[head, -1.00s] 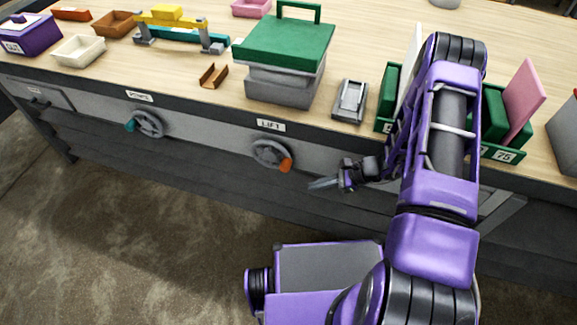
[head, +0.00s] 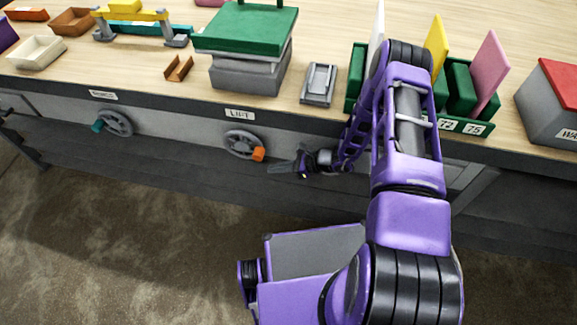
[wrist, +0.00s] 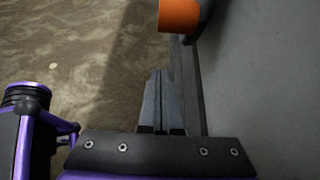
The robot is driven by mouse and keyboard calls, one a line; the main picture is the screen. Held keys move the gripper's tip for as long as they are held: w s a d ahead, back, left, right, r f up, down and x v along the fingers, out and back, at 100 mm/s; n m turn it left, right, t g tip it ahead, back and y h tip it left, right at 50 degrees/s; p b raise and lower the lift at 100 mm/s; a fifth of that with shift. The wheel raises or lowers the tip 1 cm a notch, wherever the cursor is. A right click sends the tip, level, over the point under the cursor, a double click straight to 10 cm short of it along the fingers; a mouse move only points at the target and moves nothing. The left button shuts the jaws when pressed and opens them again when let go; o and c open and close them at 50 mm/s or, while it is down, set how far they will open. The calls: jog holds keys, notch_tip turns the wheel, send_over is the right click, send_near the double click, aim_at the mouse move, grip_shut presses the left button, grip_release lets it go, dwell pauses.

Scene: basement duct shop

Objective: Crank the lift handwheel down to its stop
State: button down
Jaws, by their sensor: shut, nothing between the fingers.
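The lift handwheel (head: 240,143) is a grey wheel on the bench front, under a white "LIFT" label (head: 239,114). Its orange crank knob (head: 259,154) sits at the wheel's lower right. My gripper (head: 272,171) is shut and empty, just below and to the right of the knob, apart from it, with its fingers pointing left. In the wrist view the shut fingers (wrist: 158,85) point toward the orange knob (wrist: 179,15) at the top edge; most of the wheel is out of that view. The green-topped lift platform (head: 246,28) stands on the bench above the wheel.
A second handwheel with a teal knob (head: 115,122) is on the bench front to the left. On the bench are a small grey fixture (head: 319,84), a brown channel piece (head: 179,68) and a green rack (head: 461,125) of upright panels. The floor in front is open.

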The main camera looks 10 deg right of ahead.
jog(key=a+r, duration=0.1)
jog(key=w+a+r, duration=0.1)
jog(key=shift+a+r+p, duration=0.3)
jog(key=shift+r, duration=0.1)
jog(key=shift+d+r, duration=0.1)
jog(key=shift+r, duration=0.1)
dwell(0.4)
